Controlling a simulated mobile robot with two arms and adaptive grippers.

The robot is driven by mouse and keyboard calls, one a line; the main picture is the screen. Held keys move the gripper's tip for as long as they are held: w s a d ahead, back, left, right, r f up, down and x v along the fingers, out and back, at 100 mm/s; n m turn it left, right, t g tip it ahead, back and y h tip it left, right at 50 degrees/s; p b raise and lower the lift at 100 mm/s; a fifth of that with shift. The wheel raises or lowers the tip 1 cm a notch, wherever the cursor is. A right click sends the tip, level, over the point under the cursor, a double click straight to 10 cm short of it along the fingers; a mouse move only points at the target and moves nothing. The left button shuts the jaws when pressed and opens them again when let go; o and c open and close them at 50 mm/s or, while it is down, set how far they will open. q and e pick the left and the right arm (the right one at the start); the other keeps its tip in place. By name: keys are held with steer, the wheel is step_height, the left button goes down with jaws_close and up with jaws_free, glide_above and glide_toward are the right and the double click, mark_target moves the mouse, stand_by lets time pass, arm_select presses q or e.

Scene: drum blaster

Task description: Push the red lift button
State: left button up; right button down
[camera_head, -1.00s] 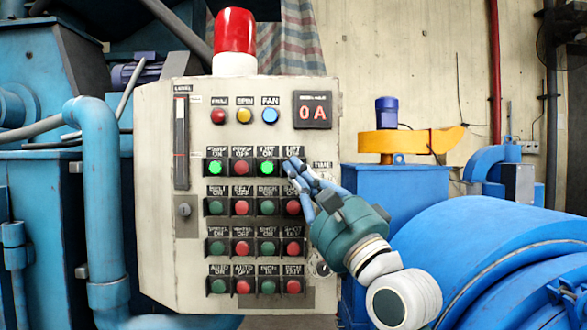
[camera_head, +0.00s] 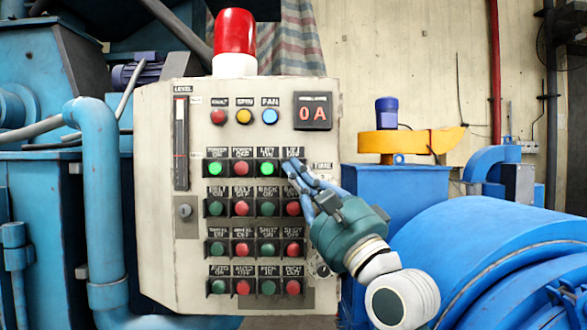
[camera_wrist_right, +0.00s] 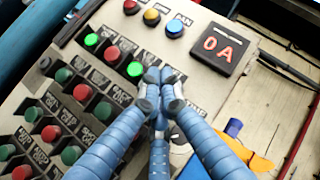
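The control panel (camera_head: 155,250) stands upright in the middle of the head view. In its top button row, a lit green button (camera_head: 268,168) sits under a label that seems to read LIFT ON. The spot right of it, under the last label, is covered by my right gripper (camera_head: 291,165), so the red lift button is hidden there. The right gripper's blue fingers are drawn together, and their tips (camera_wrist_right: 159,84) meet at that spot in the wrist view. I cannot tell whether they touch the button. My left gripper is not in view.
Rows of green and red buttons lie below, close under my right fingers. A display (camera_head: 313,111) reads 0 A. A red beacon (camera_head: 235,32) tops the panel. A blue pipe (camera_head: 103,200) stands at left and a large blue drum (camera_head: 500,250) at right.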

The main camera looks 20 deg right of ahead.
steer(key=shift+w+d, duration=0.1)
steer(key=shift+w, duration=0.15)
steer(key=shift+w+d, duration=0.1)
steer(key=shift+w, duration=0.3)
stand_by(0.7)
steer(key=shift+s, duration=0.15)
steer(key=shift+s+a+p, duration=0.2)
steer(key=shift+s+p, duration=0.2)
steer(key=shift+s, duration=0.3)
steer(key=s, duration=0.2)
steer(key=s+a+p, duration=0.1)
steer(key=s, duration=0.1)
steer(key=shift+s+a, duration=0.2)
steer(key=shift+s, duration=0.15)
stand_by(0.8)
